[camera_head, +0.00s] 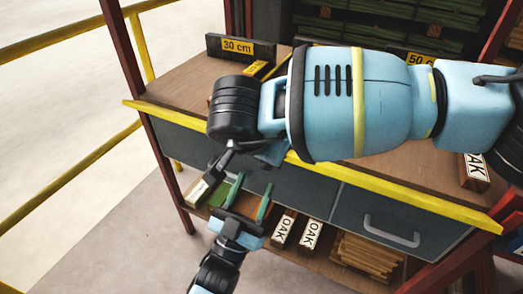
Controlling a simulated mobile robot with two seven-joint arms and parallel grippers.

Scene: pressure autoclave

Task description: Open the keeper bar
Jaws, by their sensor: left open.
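I cannot make out a keeper bar or an autoclave in this view. My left gripper (249,190) comes up from the bottom, left of the middle. Its two green-tipped fingers are spread apart with nothing visible between them. It is in front of the bench's lower shelf, below the drawer fronts. My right arm crosses the upper right and hides much of the bench top. Its dark wrist bends down near the bench's front edge. What shows of my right gripper (232,153) is small and dark, and its jaws cannot be read.
A wooden bench top (178,84) has a yellow front edge (400,190) and grey drawers with a handle (392,231). Blocks marked OAK (310,235) and thin wood strips (368,255) lie below. Yellow rails (60,40) run along the left; floor there is clear.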

